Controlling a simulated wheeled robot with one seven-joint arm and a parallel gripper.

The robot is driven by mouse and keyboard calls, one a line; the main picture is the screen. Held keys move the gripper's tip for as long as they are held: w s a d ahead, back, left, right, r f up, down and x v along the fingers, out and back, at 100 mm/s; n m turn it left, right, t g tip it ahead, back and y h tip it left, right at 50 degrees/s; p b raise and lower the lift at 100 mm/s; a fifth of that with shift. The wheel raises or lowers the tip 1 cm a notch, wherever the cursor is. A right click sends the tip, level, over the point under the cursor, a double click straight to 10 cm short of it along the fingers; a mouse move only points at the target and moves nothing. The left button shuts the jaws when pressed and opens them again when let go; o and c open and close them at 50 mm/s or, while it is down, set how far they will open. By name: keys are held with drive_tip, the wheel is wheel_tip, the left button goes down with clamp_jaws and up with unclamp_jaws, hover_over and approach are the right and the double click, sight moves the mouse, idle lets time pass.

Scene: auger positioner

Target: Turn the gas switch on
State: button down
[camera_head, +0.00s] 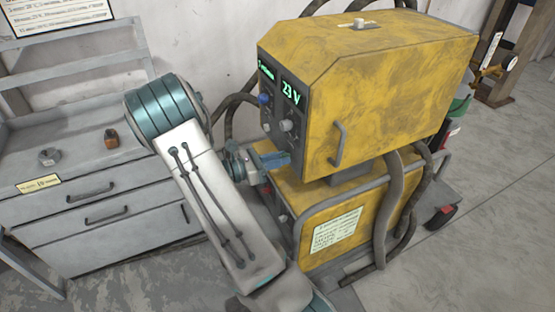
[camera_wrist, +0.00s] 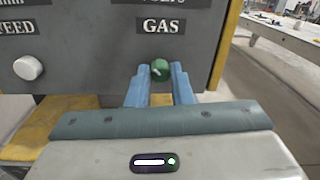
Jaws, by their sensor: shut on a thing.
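The gas switch (camera_wrist: 160,70) is a round green knob with a light mark, below the "GAS" label on the dark panel in the wrist view. My gripper (camera_wrist: 160,80) has its two blue fingers on either side of this knob and is shut on it. In the head view my gripper (camera_head: 274,160) is at the lower front of the yellow welding machine (camera_head: 370,75). There the gas switch is hidden behind my gripper.
A white knob (camera_wrist: 28,68) sits left on the panel, near a "FEED" label. The panel display (camera_head: 291,94) reads 23 V. A grey drawer cabinet (camera_head: 85,195) stands at left. Thick hoses (camera_head: 395,190) hang at the machine's right. Open floor lies at right.

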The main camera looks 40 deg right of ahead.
drive_tip(key=shift+f, duration=0.1)
drive_tip(key=shift+r+m+t+b, duration=0.1)
drive_tip(key=shift+m+t+b, duration=0.35)
drive_tip(key=shift+m+b, duration=3.55)
drive_tip(key=shift+r+m+t+b, duration=0.1)
drive_tip(key=shift+m+t+b, duration=0.35)
drive_tip(key=shift+m+b, duration=3.5)
drive_tip(key=shift+m+p, duration=0.35)
drive_tip(key=shift+m, duration=0.2)
drive_tip(key=c, duration=1.3)
unclamp_jaws()
